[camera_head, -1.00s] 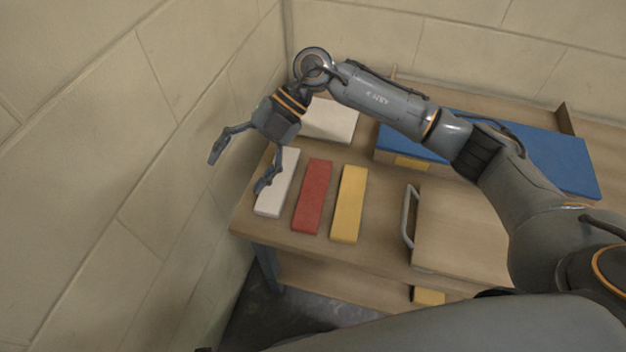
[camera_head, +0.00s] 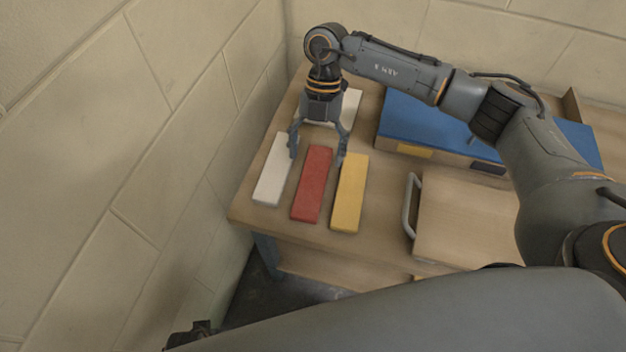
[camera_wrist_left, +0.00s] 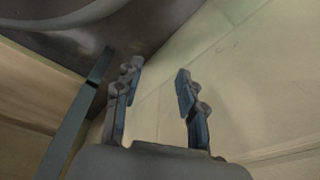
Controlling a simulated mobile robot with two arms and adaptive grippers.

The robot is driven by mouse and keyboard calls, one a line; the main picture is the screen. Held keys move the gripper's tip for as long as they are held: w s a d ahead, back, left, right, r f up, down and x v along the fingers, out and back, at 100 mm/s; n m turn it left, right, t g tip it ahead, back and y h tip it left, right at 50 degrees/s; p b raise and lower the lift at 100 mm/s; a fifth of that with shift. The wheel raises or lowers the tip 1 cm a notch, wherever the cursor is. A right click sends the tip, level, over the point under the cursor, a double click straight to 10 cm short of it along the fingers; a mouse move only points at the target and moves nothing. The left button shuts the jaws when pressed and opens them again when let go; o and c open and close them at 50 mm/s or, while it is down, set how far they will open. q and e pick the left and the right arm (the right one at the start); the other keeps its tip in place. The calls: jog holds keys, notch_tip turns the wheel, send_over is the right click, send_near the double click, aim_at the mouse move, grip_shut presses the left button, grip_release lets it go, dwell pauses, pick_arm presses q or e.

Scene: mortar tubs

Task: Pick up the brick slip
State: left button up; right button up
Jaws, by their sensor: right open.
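A red flat bar (camera_head: 312,186), brick-coloured and likely the brick slip, lies on the wooden table between a white bar (camera_head: 273,172) and a yellow bar (camera_head: 349,195). My right gripper (camera_head: 317,159) is open and empty. It points down at the red bar's far end, its fingers spread to either side of that bar in the head view. I cannot tell how high it is above the bar. My left gripper (camera_wrist_left: 160,70) is open and empty in the left wrist view, away from the bars.
A white block (camera_head: 350,105) lies behind my right gripper. A blue-topped box (camera_head: 420,122) is at the back right. A wooden panel with a grey handle (camera_head: 411,205) is right of the bars. A block wall (camera_head: 150,120) stands close at the left.

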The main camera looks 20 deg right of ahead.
aim_at(313, 178)
jog(key=x, duration=0.4)
jog(key=shift+f, duration=0.2)
jog(key=shift+s+a+f, duration=0.15)
jog(key=shift+f, duration=0.25)
pick_arm(q)
jog(key=shift+w+r, duration=0.35)
jog(key=shift+r, duration=0.4)
pick_arm(e)
jog(key=c, duration=1.6)
